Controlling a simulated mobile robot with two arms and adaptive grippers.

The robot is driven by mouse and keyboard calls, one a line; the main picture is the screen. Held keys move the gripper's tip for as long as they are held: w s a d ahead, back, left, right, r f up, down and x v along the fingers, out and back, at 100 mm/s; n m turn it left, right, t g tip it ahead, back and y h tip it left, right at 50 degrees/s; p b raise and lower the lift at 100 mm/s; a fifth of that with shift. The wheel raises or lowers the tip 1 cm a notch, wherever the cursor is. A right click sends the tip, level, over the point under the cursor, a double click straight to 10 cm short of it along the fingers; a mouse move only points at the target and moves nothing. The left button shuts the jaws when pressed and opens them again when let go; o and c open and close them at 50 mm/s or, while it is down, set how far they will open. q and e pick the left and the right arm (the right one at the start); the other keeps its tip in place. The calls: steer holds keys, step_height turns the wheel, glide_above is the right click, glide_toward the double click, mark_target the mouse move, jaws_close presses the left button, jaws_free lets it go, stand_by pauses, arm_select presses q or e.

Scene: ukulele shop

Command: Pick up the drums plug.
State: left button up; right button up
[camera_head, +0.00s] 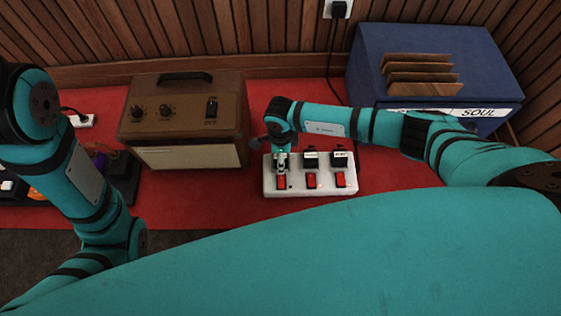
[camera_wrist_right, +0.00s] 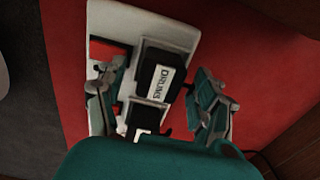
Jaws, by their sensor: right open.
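The drums plug (camera_wrist_right: 163,78) is a black block with a white label reading "DRUMS". It sits in a white power strip (camera_wrist_right: 125,18), which also shows in the head view (camera_head: 297,187) with red switches. My right gripper (camera_head: 282,163) is over the strip's left end and hides most of the plug there. In the right wrist view, the open fingers of my right gripper (camera_wrist_right: 157,95) stand on either side of the drums plug, with a gap visible on the right side. My left gripper is out of view; only its arm shows.
Two more black plugs with labels, a middle one (camera_head: 311,160) and a right one (camera_head: 340,159), sit close beside it. A brown amplifier (camera_head: 185,120) stands left, a blue box marked "SOUL" (camera_head: 365,60) behind right.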

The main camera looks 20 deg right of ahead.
steer(key=c, duration=1)
